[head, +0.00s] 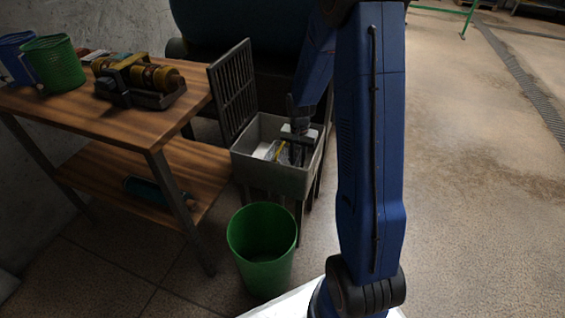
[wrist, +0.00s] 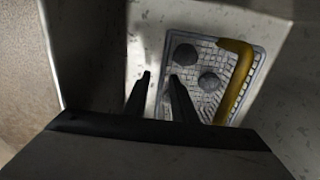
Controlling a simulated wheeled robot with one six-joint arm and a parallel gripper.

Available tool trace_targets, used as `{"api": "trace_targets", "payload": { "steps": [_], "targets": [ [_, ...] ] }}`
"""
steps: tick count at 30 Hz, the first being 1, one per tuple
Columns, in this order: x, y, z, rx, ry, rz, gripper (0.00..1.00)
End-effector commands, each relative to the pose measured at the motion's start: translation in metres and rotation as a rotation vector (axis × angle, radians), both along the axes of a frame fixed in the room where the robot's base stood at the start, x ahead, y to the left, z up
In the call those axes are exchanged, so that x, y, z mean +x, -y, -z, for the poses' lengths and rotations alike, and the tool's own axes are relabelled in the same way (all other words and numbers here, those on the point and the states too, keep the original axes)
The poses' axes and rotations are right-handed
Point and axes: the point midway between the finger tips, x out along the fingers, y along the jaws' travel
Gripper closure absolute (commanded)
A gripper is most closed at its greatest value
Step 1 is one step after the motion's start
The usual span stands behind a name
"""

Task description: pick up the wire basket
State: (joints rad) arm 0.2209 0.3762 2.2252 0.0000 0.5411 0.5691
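The wire basket (wrist: 207,63) lies in the bottom of a grey metal basin. In the wrist view it is a pale wire-mesh tray with dark round lumps in it and a yellow handle (wrist: 235,80) along its right side. In the head view only a bit of yellow and pale mesh shows beside my gripper (head: 295,156), which reaches down into the basin. In the wrist view my gripper (wrist: 158,88) is open, its two dark fingers apart with nothing between them. The right finger overlaps the basket's left edge in the picture; I cannot tell whether they touch.
The basin (head: 268,177) has high walls close around my gripper. A dark slatted rack (head: 232,90) stands at its left. A green bin (head: 262,262) stands in front. A wooden table (head: 60,112) at left holds a yellow-and-black machine (head: 140,82) and a green basket (head: 55,64). Floor at right is clear.

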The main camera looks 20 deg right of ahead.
Motion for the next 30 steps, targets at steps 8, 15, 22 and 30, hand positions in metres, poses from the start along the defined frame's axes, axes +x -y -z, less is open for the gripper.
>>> {"api": "trace_targets", "payload": {
  "steps": [8, 15, 22, 30],
  "targets": [
    [0.0, 0.0, 0.018, -0.001, 0.001, -0.001, 0.76],
    [0.0, -0.001, 0.018, 0.0, 0.001, -0.001, 0.93],
    [0.0, 0.0, 0.017, 0.0, 0.001, -0.001, 1.0],
    [0.001, 0.0, 0.011, 0.0, 0.003, -0.001, 1.0]
  ]
}}
